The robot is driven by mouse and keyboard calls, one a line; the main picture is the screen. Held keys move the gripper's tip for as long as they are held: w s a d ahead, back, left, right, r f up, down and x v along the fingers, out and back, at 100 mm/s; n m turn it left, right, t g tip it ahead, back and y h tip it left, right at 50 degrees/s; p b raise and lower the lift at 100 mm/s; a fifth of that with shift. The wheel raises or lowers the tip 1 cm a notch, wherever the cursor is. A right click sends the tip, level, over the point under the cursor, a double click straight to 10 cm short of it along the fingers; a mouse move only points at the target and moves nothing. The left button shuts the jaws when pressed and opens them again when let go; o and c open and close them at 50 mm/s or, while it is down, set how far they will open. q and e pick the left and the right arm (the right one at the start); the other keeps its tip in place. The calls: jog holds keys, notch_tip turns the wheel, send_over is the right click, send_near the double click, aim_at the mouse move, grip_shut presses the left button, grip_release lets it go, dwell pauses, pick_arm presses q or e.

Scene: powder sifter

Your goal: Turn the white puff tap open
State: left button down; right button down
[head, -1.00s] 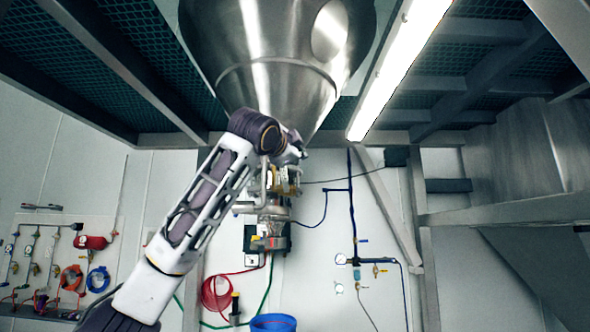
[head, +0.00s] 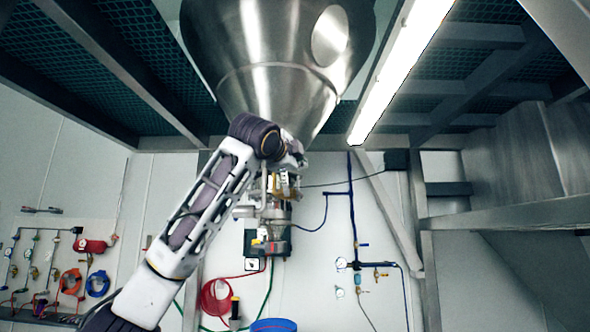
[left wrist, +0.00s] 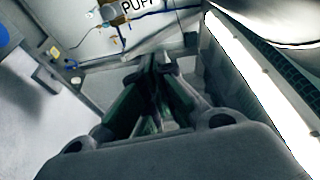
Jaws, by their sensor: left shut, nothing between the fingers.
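A white label reading "PUF…" (left wrist: 138,4) is cut off by the top edge of the left wrist view. Beside it are a pale rounded piece (left wrist: 109,12) and brass fittings; I cannot tell whether this is the white puff tap. My left gripper (left wrist: 158,62) is shut and empty, its dark fingertips together below the label and apart from it in the picture. In the head view, my left arm reaches up to the valve assembly (head: 284,186) under the steel hopper (head: 275,60). Its wrist covers part of that assembly, and the fingers are hard to make out. My right gripper is not in view.
A bright lamp (head: 400,70) runs right of the hopper. Blue piping with gauges (head: 354,265) is on the back wall. A red hose coil (head: 214,298) and a blue bucket (head: 273,325) are below. Steel beams (head: 510,212) stand at the right.

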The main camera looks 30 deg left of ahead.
aim_at(285, 182)
pick_arm(q)
jog(key=w+a+p, duration=0.4)
jog(key=w, duration=0.4)
jog(key=shift+a+p, duration=0.3)
dwell(0.6)
jog(key=shift+f, duration=0.1)
jog(key=shift+a, duration=0.1)
jog(key=shift+n, duration=0.3)
jog(key=shift+b, duration=0.3)
